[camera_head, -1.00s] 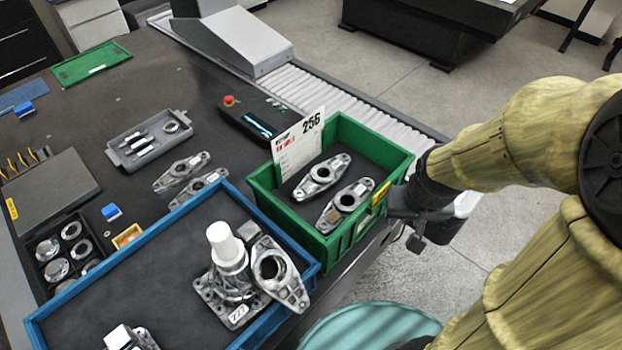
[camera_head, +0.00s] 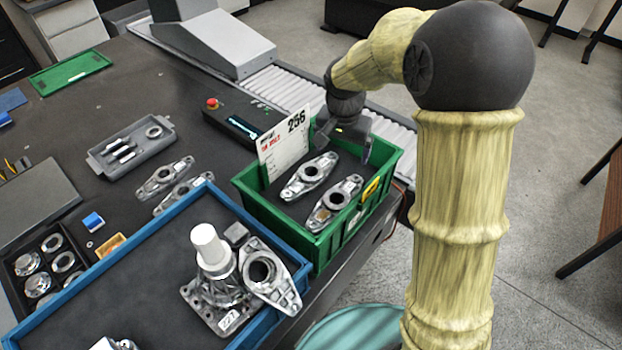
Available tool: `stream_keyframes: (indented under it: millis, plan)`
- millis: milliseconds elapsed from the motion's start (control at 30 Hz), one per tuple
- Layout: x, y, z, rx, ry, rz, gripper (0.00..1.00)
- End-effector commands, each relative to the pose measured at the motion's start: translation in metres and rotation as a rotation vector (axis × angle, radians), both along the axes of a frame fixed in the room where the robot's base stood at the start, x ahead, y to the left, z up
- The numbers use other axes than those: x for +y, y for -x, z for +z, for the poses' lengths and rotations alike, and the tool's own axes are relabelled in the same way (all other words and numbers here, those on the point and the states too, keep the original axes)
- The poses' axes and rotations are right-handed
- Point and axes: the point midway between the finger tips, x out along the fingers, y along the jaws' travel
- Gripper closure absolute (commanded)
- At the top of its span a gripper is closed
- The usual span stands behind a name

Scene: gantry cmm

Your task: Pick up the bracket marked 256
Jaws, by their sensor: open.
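A green bin (camera_head: 325,247) holds two grey metal brackets, one at the back left (camera_head: 309,177) and one nearer the front right (camera_head: 334,203). A white card marked 256 (camera_head: 285,146) stands at the bin's left side. No number is readable on the brackets themselves. My gripper (camera_head: 352,150) is over the back right part of the bin, beyond the two brackets. It is open, with nothing seen between its fingers, and it looks apart from both brackets.
A blue-edged tray (camera_head: 140,240) at the front holds a metal part marked 227 with a white cylinder, and a bracket (camera_head: 266,276) leaning on it. Two brackets (camera_head: 165,177) lie on the dark table. A grey tray (camera_head: 131,148) and a control box (camera_head: 238,122) stand behind.

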Motion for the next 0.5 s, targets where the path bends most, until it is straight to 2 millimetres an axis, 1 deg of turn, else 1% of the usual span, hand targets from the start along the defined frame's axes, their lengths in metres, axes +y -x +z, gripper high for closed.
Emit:
stream_keyframes:
  millis: [33,100,233,300,367,500]
  plan:
    - [0.016,-0.016,-0.008,0.004,0.000,-0.036,0.08]
    - [0.035,-0.035,-0.013,0.007,0.004,-0.100,0.08]
    - [0.066,-0.060,-0.021,0.009,0.011,-0.212,0.08]
    - [0.077,-0.070,-0.024,0.008,0.012,-0.260,0.08]
    - [0.084,-0.074,-0.024,0.006,0.014,-0.287,0.08]
    - [0.089,-0.077,-0.024,0.004,0.015,-0.314,0.08]
